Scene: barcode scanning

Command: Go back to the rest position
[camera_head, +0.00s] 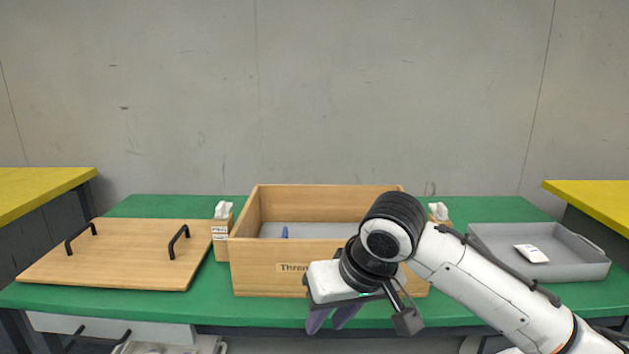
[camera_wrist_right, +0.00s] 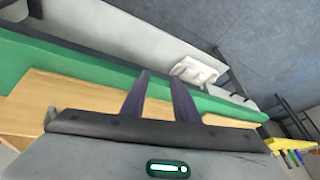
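My right arm reaches in from the right in the head view. Its gripper (camera_head: 333,319) hangs in front of the wooden box near the green table's front edge, fingers pointing down. In the right wrist view, the two dark fingers of this gripper (camera_wrist_right: 158,88) stand apart with nothing between them. The wooden box (camera_head: 258,262) has a partly hidden label starting "Thre" and holds a small blue item (camera_head: 285,232). My left gripper is not in view.
A grey tray (camera_head: 567,272) with a white packet (camera_head: 531,254) sits at the right. A wooden board (camera_head: 125,262) with two black handles lies at the left. Tissue boxes (camera_head: 221,240) flank the wooden box. Yellow-topped tables (camera_head: 38,188) stand at both sides.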

